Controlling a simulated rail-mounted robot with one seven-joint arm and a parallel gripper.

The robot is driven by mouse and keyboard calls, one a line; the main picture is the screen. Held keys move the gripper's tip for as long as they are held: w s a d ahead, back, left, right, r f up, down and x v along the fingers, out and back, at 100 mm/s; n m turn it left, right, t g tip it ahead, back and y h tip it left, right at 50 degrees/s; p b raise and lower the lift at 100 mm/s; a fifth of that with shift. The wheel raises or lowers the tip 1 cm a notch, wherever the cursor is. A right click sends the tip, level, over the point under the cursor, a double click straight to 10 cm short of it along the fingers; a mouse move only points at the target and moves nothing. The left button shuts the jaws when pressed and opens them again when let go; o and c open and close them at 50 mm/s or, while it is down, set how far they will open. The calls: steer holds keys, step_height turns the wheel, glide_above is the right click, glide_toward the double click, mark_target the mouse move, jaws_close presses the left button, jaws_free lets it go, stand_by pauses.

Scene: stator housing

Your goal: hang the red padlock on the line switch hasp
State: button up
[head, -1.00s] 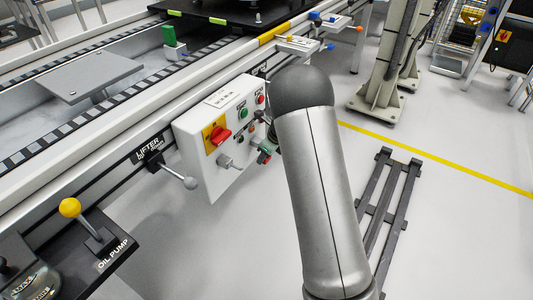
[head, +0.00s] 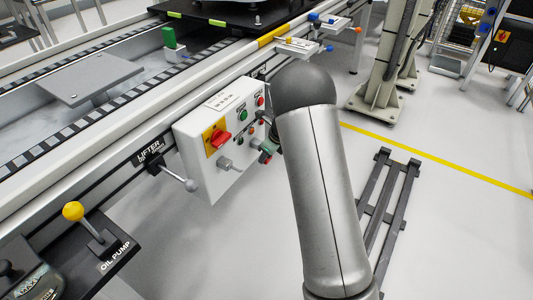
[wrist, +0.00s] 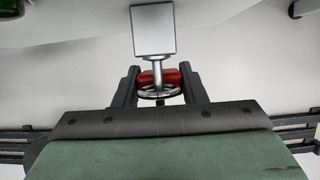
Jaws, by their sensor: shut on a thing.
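The red padlock (wrist: 173,77) sits between the two dark fingers of my gripper (wrist: 160,88) in the wrist view, and the fingers are shut on it. A grey square plate with a stem, apparently the hasp (wrist: 153,32), reaches down to a metal ring (wrist: 158,94) overlapping the padlock. I cannot tell whether the shackle passes through or only overlaps it. In the head view the hasp (head: 225,164) juts out below the red switch (head: 219,139) on its yellow plate. My gripper (head: 264,152) is just right of it, small and partly hidden by my arm.
The white control box (head: 190,160) carries several buttons close to my gripper. A lifter lever (head: 190,185) sticks out to its left, and a yellow-knobbed oil pump lever (head: 73,211) stands lower left. Open floor lies below the box. A dark floor rack (head: 388,205) is at right.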

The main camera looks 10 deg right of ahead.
steer(key=shift+s+d+r, duration=0.1)
steer(key=shift+s+d, duration=1)
steer(key=shift+d, duration=0.05)
steer(key=shift+d, duration=0.1)
steer(key=s+d, duration=0.4)
steer(key=shift+s+r, duration=0.2)
steer(key=shift+d, duration=0.1)
steer(key=s+a+r+n+g+h, duration=0.2)
steer(key=s+a+r+n+g, duration=0.2)
steer(key=n, duration=0.9)
steer(key=s+a+r+n+g+h, duration=0.1)
steer(key=s+a+r+n+g, duration=0.25)
steer(key=n, duration=1.05)
step_height(320, 180, up, 15)
steer(key=s+p, duration=0.2)
steer(key=p, duration=2.3)
steer(key=shift+p, duration=0.3)
